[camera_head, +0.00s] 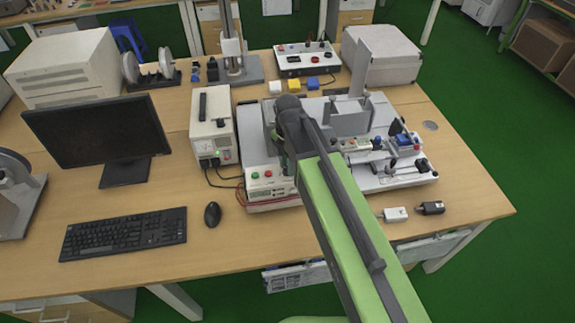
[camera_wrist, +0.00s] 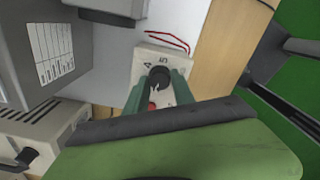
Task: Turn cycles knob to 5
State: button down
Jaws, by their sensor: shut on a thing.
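The cycles knob (camera_wrist: 158,76) is a round black knob on a pale control box (camera_wrist: 178,66) in the wrist view. Large dark digits, among them a 4 and a 5, are printed on the box beyond the knob. My gripper (camera_wrist: 159,82) has its two green fingers on either side of the knob, shut on it. I cannot tell which digit the knob points to. A red button (camera_wrist: 152,106) shows between the fingers. In the head view the control box (camera_head: 266,178) shows green and red buttons; my arm hides the knob and fingertips.
A white power unit (camera_head: 212,125) stands left of the box, with cables between them. A grey test rig (camera_head: 395,178) lies behind and right of my arm. A monitor (camera_head: 97,130), keyboard (camera_head: 124,232) and mouse (camera_head: 213,214) are on the left. Two small connectors (camera_head: 431,208) lie near the front edge.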

jog(key=m, duration=0.4)
jog(key=shift+m, duration=0.4)
jog(key=m, duration=0.3)
jog(key=shift+m, duration=0.3)
jog(key=m, duration=1.2)
jog(key=shift+m, duration=0.3)
jog(key=m, duration=0.3)
jog(key=shift+m, duration=0.4)
jog(key=m, duration=0.3)
jog(key=shift+s+m, duration=0.1)
jog(key=shift+m, duration=2.1)
